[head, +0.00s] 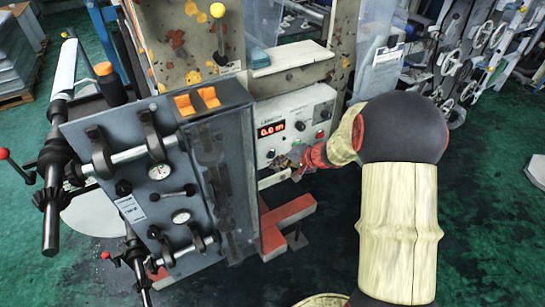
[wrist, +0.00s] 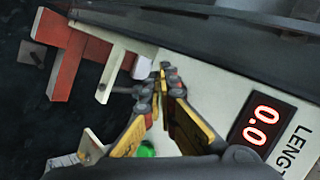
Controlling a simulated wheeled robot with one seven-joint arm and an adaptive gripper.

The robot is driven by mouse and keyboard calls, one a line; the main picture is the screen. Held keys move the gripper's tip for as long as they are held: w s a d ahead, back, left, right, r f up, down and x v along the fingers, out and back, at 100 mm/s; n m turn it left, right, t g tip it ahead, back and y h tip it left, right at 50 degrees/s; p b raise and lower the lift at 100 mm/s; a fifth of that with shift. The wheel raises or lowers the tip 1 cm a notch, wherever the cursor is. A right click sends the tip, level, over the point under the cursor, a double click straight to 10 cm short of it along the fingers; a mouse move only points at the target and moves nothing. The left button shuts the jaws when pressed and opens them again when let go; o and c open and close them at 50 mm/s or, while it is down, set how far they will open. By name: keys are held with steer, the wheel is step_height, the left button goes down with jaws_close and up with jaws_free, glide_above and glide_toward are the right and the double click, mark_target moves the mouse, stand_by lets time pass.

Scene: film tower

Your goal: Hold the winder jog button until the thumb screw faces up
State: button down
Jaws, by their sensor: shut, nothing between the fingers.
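The control panel (head: 290,112) carries a red length display (head: 271,129) and several knobs and buttons. My gripper (head: 289,163) is at the panel's lower edge, its fingers hard to make out there. In the wrist view the fingertips of my gripper (wrist: 165,69) meet, with nothing between them. A green button (wrist: 147,149) shows partly behind the fingers; I cannot tell whether it is the winder jog button or whether anything touches it. Dark winder shafts (head: 50,205) stick out at the left. I cannot pick out the thumb screw or its facing.
A grey machine side plate (head: 150,180) with gauges and levers stands left of the panel. Red floor feet (head: 287,212) lie below it. Green floor (head: 490,225) is open at the right.

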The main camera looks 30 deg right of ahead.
steer(key=s+b, duration=0.1)
steer(key=s, duration=0.4)
steer(key=shift+d+b, duration=0.1)
steer(key=shift+b, duration=0.3)
stand_by(0.4)
steer(key=s+a+r+n+g, duration=0.1)
steer(key=s+a+r+g, duration=0.15)
steer(key=s+a, duration=0.4)
steer(key=s+a+r+n+g, duration=0.1)
steer(key=s+a+g, duration=0.2)
steer(key=s, duration=0.6)
steer(key=s+a+r+n+t+h, duration=0.1)
steer(key=s+a+r+n+h, duration=0.1)
steer(key=r, duration=0.5)
steer(key=s+a+r+n+t+h, duration=0.1)
steer(key=s+a+r+n+h, duration=0.1)
steer(key=s+a+r+n, duration=0.2)
steer(key=s+r+n, duration=0.2)
steer(key=s+r, duration=0.2)
steer(key=shift+a+r+n, duration=0.2)
steer(key=shift+r+n, duration=0.1)
